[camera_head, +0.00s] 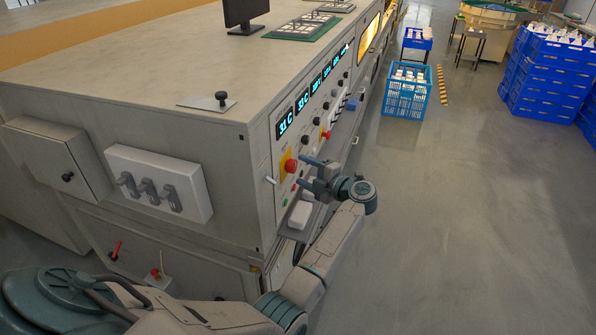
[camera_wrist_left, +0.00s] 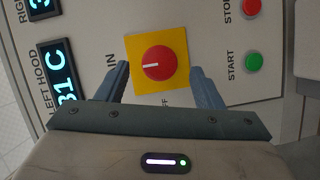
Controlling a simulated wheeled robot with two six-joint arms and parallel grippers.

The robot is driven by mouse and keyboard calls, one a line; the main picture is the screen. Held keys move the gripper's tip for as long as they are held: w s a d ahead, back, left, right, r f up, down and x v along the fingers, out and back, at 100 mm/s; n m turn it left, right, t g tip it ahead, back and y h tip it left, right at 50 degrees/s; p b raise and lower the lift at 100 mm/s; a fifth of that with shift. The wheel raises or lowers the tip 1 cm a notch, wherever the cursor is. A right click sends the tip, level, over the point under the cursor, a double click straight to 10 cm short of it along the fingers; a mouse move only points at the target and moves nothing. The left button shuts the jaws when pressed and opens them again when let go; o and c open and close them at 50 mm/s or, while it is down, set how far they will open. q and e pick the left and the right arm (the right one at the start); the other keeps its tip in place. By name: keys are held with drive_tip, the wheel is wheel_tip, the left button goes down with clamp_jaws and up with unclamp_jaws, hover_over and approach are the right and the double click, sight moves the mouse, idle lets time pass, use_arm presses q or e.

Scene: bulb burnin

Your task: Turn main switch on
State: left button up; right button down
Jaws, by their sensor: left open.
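The main switch is a round red knob on a yellow square plate, on the grey machine's control panel; it shows in the head view (camera_head: 291,166) and the left wrist view (camera_wrist_left: 157,63). A short white mark on the knob lies nearly level in the wrist view, toward its left side. Partly hidden lettering reads "IN" left of the plate and "FF" below it. My left gripper (camera_head: 308,172) is open in front of the panel. In the wrist view its two fingers (camera_wrist_left: 160,78) stand on either side of the yellow plate; contact with the knob cannot be told.
A green START button (camera_wrist_left: 253,63) and a red STOP button (camera_wrist_left: 250,8) sit right of the switch in the wrist view. Blue-lit displays (camera_head: 286,123) line the panel. A white lever (camera_head: 270,181) sticks out near the panel edge. Open floor (camera_head: 450,220) lies right.

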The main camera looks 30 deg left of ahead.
use_arm(q)
drive_tip(key=s+d+b, duration=0.1)
drive_tip(key=d, duration=0.6)
drive_tip(key=shift+r+b, duration=0.3)
drive_tip(key=shift+r, duration=0.05)
drive_tip(key=shift+d+f, duration=0.1)
